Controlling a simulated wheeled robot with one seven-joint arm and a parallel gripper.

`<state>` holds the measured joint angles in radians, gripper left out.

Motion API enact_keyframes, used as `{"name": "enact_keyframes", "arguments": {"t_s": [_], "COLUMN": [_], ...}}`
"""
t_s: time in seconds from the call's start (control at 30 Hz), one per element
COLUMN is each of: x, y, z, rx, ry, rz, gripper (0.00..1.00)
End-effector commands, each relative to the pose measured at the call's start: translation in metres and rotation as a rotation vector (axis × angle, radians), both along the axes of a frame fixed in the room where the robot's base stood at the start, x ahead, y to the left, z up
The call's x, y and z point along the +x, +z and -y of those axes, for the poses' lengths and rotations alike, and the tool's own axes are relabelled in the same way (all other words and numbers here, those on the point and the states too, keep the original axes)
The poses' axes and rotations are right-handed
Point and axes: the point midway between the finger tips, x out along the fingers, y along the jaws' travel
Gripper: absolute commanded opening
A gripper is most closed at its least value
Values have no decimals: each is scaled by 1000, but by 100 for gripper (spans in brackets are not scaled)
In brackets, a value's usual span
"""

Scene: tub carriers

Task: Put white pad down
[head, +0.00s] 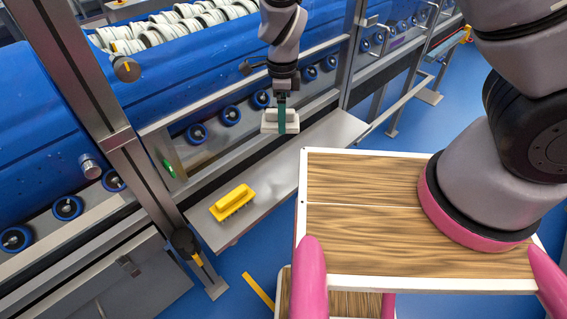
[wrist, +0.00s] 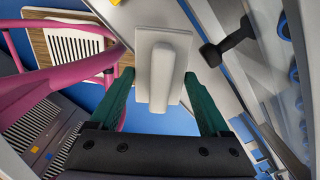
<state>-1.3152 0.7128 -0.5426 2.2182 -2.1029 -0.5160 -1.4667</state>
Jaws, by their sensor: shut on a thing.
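The white pad (head: 269,126) is a pale block with a raised grip bar. My gripper (head: 283,112) is shut on it and holds it over the grey metal ledge (head: 313,140) in front of the blue machine. In the wrist view the pad (wrist: 163,45) shows between the green fingers of my gripper (wrist: 160,82), its flat plate and bar facing the camera. From the head view I cannot tell whether the pad's underside touches the ledge.
A yellow brush (head: 233,203) lies on the ledge left of the pad. Glass guards and steel posts (head: 118,140) stand beside the ledge. A wood-topped tray (head: 360,222) with pink rails fills the right foreground. The ledge between brush and pad is clear.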

Motion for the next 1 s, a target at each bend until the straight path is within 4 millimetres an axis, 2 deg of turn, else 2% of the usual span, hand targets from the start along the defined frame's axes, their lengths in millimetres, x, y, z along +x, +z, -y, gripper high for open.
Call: {"name": "enact_keyframes", "arguments": {"t_s": [0.03, 0.1, 0.5, 0.6, 0.77, 1.0], "x": [0, 0, 0, 1, 1, 0], "y": [-16, -35, -137, -148, -156, -182], "z": [2, 2, 1, 1, 0, 3], "rx": [-4, -4, -1, 0, 1, -6], "ry": [-4, -4, -6, -4, 0, -4], "rz": [-3, -3, -3, 0, 2, -6], "gripper": [20, 20, 20, 20, 20, 20]}}
